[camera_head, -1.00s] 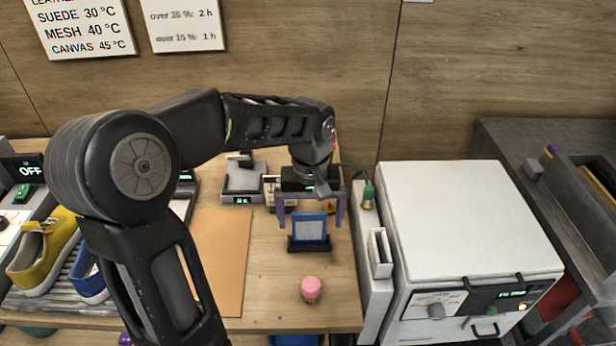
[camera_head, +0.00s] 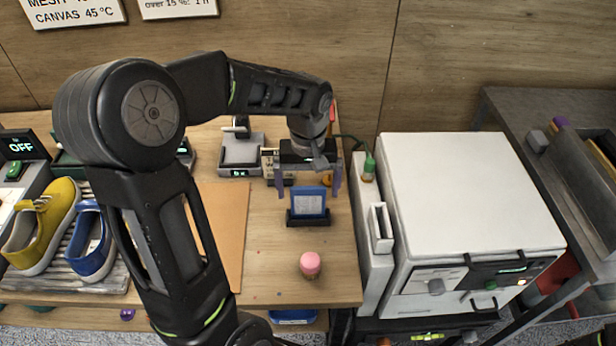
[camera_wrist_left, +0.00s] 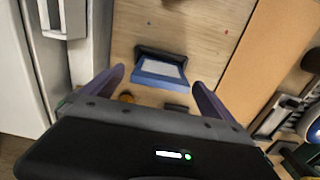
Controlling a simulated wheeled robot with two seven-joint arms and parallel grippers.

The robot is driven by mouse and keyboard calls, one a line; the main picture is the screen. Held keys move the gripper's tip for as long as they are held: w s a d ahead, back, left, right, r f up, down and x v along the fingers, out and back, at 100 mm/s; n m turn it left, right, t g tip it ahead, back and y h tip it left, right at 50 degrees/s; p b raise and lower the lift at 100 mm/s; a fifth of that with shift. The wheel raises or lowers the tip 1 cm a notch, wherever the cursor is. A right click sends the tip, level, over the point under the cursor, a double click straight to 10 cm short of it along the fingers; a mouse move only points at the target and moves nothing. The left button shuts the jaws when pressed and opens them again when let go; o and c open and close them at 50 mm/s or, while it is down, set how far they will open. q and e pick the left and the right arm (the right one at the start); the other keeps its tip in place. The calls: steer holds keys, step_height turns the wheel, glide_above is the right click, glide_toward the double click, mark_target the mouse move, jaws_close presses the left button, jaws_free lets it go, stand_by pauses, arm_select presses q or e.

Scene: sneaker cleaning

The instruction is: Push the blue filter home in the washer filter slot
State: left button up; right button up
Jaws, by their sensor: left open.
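The blue filter (camera_head: 310,201) with a pale panel stands upright in a dark holder (camera_head: 308,220) on the wooden table. My left gripper (camera_head: 309,190) is open above and behind it, one finger to each side. In the left wrist view the blue filter (camera_wrist_left: 160,72) lies beyond and between the spread fingers (camera_wrist_left: 160,85), and I see no contact. The white washer (camera_head: 465,195) stands to the right. A white slot housing (camera_head: 381,228) sits on its left side panel, and it also shows in the left wrist view (camera_wrist_left: 62,18). The slot looks empty. My right gripper is not in view.
A pink-topped jar (camera_head: 310,264) stands in front of the holder. A green-capped bottle (camera_head: 368,168) stands by the panel. A scale (camera_head: 241,155) and small devices are behind. Yellow (camera_head: 42,226) and blue (camera_head: 91,240) sneakers lie on a rack at left. An orange-brown mat (camera_head: 222,225) is clear.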

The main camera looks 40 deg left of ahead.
mark_target(308, 200)
arm_select(q)
steer(key=shift+f, duration=2.35)
steer(key=c, duration=1.3)
steer(key=o, duration=0.7)
steer(key=shift+c, duration=0.2)
steer(key=c, duration=0.7)
steer(key=shift+w+a+r+p, duration=0.1)
steer(key=shift+w+r+p, duration=0.1)
steer(key=shift+r+p, duration=1.55)
steer(key=shift+r, duration=0.55)
